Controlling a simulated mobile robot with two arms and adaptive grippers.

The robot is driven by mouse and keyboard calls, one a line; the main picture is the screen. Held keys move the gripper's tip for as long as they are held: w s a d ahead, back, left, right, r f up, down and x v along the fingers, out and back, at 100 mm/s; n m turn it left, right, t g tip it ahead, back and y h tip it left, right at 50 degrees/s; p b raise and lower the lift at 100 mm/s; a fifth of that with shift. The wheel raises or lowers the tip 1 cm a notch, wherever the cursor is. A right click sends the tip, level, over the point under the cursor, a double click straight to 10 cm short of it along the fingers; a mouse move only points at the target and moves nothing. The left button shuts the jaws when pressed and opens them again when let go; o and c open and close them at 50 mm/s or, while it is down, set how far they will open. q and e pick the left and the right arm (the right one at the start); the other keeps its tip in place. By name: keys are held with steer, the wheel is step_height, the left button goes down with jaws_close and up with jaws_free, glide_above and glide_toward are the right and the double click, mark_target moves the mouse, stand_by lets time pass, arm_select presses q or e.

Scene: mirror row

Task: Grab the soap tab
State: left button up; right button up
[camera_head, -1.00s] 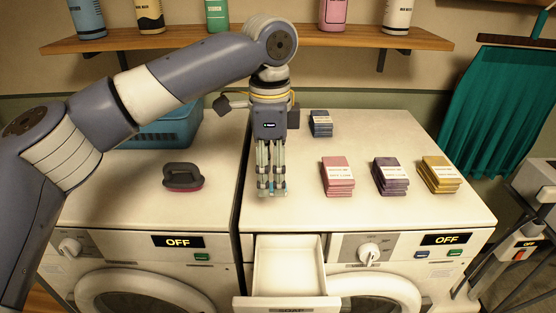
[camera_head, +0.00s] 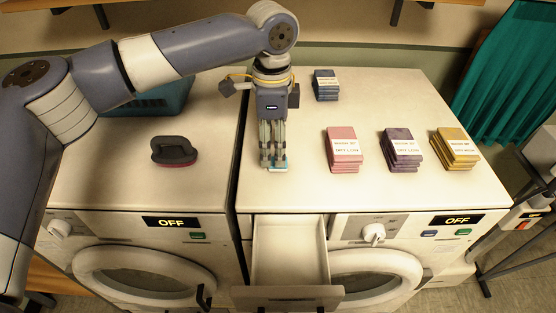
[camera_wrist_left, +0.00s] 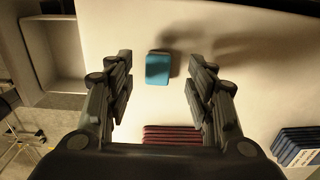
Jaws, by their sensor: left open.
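A small blue soap tab (camera_wrist_left: 158,69) lies flat on the white machine top in the wrist view, between and a little beyond the fingertips. In the head view only a light blue edge of the tab (camera_head: 279,168) shows at my left gripper's fingertips. My left gripper (camera_head: 272,163) points straight down over it near the top's left edge. In the wrist view the gripper (camera_wrist_left: 160,92) is open, with clear gaps between its fingers and the tab. My right gripper is not in view.
Pink (camera_head: 343,150), purple (camera_head: 401,150) and yellow (camera_head: 455,149) stacks stand to the right, and a blue stack (camera_head: 326,85) behind. An open drawer (camera_head: 290,250) juts out in front. A dark brush (camera_head: 173,150) and a teal basket (camera_head: 160,98) sit on the left machine.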

arm_select(q)
steer(key=f, duration=0.1)
steer(key=f+p, duration=0.1)
steer(key=f, duration=0.1)
steer(key=shift+s+d+f, duration=0.1)
steer(key=shift+s+d, duration=0.05)
steer(key=shift+s, duration=0.05)
steer(key=shift+f, duration=0.3)
steer(key=shift+c, duration=0.8)
steer(key=c, duration=0.8)
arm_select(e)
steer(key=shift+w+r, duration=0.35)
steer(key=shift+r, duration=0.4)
arm_select(q)
steer(key=shift+r, duration=0.1)
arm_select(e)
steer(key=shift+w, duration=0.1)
